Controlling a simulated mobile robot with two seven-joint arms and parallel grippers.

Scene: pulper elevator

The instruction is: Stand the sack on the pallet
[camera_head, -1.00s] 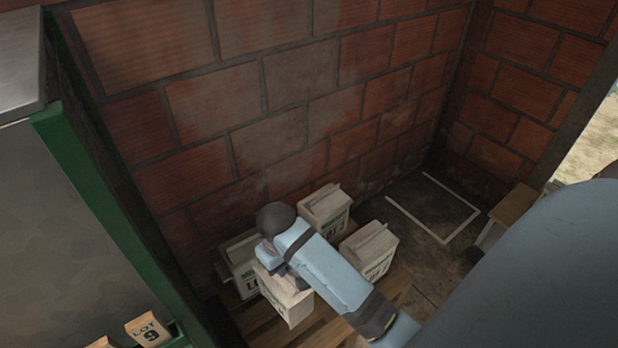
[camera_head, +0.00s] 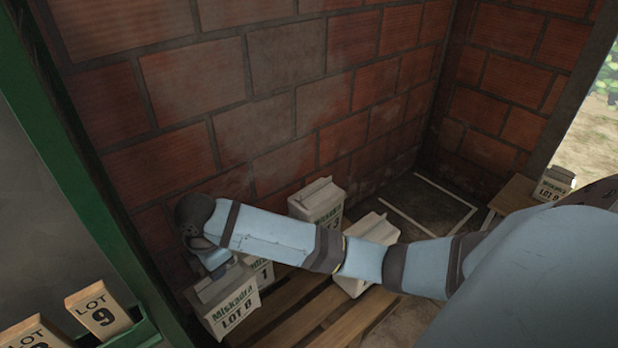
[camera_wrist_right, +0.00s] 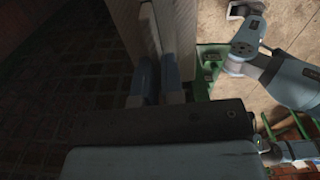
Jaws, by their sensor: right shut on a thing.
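A pale sack marked Miskadra with a lot number (camera_head: 232,308) is at the left front end of the wooden pallet (camera_head: 290,303). It looks roughly upright with a slight lean in the head view; whether its base touches the pallet I cannot tell. My right gripper (camera_head: 215,262) is above it, shut on its top. In the right wrist view the two blue fingers (camera_wrist_right: 158,80) point at a pale upright surface, probably this sack (camera_wrist_right: 172,30).
A sack marked 1 (camera_head: 263,270) stands close behind the held one. Two more, a back sack (camera_head: 317,203) and a front sack (camera_head: 372,229), stand to the right, partly behind my arm. Another sack (camera_head: 554,184) is on a bench. Brick wall behind; green-framed machine (camera_head: 95,190) left.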

